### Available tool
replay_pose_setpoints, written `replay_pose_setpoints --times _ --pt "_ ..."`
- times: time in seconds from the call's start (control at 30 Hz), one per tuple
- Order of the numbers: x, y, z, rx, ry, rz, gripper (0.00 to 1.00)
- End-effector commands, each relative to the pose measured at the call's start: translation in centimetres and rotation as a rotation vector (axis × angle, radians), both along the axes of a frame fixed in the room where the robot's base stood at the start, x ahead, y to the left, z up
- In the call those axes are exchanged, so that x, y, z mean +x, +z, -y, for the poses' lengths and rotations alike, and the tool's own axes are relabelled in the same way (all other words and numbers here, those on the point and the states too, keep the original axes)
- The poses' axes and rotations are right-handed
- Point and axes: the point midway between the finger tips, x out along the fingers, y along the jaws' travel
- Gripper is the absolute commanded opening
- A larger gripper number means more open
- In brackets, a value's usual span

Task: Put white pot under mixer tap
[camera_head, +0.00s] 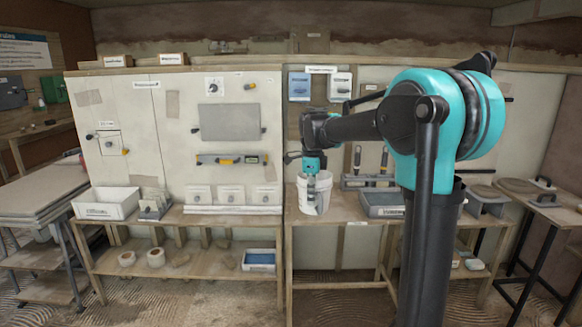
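A white bucket-like pot (323,196) stands upright on the wooden bench right of the picture's middle. My gripper (311,193) points down at the pot, and its fingers overlap the pot's rim and wall. The fingers are small and dark here. I cannot tell whether they are inside the pot, in front of it or gripping its wall. I cannot make out a mixer tap in this view.
A blue-grey tray (383,212) lies on the bench right of the pot. The left bench holds a white bin (106,209) and a small rack (153,208). Panels with tools stand close behind. My arm hides part of the right side.

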Motion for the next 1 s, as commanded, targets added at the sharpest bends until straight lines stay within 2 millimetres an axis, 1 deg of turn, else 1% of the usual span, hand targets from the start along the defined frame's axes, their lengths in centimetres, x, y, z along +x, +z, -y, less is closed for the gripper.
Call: replay_pose_setpoints --times 0.27,0.37,0.47,0.67,0.83,1.0 --pt "1.1 -3.5 1.2 -0.002 0.181 -0.009 0.00" --pt "1.5 -5.3 1.9 -0.003 0.276 -0.013 0.00" --pt "2.0 -7.7 2.8 -0.004 0.403 -0.019 0.00" --pt "2.4 -13.5 5.1 -0.002 0.717 -0.027 0.00" --pt "2.1 -18.2 7.1 0.001 0.988 -0.028 0.00" --pt "1.3 -22.8 9.0 0.003 1.261 -0.023 0.00"
